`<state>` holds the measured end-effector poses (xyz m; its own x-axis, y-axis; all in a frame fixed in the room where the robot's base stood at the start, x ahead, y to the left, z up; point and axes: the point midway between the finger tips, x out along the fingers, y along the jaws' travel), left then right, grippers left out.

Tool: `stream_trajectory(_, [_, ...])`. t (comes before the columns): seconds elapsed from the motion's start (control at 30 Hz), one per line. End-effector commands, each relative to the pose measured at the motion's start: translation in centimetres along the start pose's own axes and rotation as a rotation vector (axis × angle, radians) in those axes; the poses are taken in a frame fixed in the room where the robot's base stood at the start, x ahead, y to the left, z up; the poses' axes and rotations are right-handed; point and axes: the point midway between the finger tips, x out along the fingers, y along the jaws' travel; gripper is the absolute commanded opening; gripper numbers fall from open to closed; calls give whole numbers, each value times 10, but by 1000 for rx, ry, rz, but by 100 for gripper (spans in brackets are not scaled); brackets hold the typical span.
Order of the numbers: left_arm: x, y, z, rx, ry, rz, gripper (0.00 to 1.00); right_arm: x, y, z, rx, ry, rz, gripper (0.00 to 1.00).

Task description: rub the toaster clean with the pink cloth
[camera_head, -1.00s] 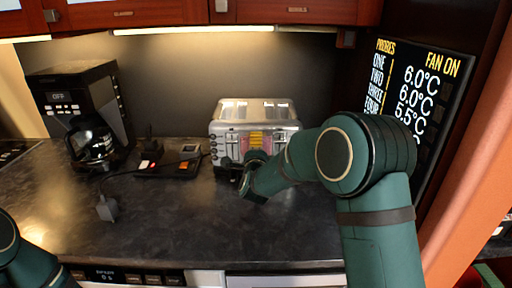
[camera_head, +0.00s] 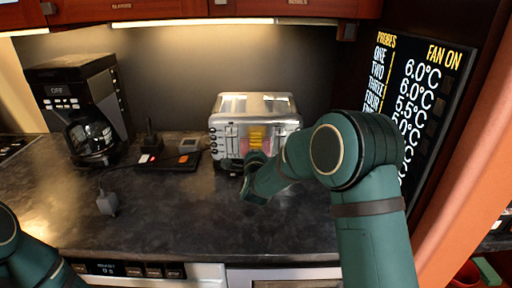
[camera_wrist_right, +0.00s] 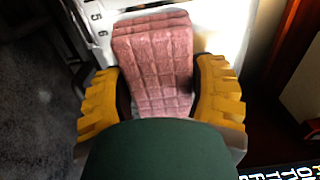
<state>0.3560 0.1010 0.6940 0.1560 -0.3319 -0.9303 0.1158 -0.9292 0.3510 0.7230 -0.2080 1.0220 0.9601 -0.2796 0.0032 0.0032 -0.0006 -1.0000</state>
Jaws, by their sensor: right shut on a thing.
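The silver toaster (camera_head: 226,131) stands on the dark counter against the back wall, with dials down its left edge. My right gripper (camera_head: 257,137) is at the toaster's front face, and my arm hides part of that face. In the right wrist view, the yellow fingers of my right gripper (camera_wrist_right: 160,95) are shut on the pink cloth (camera_wrist_right: 153,60), a folded, ribbed pad. The cloth lies against the pale toaster body (camera_wrist_right: 226,32); whether it presses firmly I cannot tell. Only a link of my left arm shows at the lower left; its gripper is out of view.
A black coffee maker (camera_head: 77,95) with a glass pot stands at the left. A dark device with a red light (camera_head: 165,160) and a grey plug (camera_head: 107,202) lie on the counter. A display panel (camera_head: 424,100) is at the right. The front middle counter is clear.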

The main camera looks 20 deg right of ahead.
Motion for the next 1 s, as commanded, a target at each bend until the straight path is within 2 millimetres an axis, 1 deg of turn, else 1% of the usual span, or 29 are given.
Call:
stream_trajectory(0.1, [0,0,0,0,0,0,0,1,6,0,-1,0,1,18])
stream_trajectory(0.4, [0,0,0,0,0,0,0,1,6,0,0,0,1,18])
stream_trajectory(0.73, [-1,0,0,0,0,0,0,0,-9,-1,1,1,-1,18])
stream_trajectory(1.0, [-1,0,0,0,0,0,0,-1,-10,0,0,0,0,18])
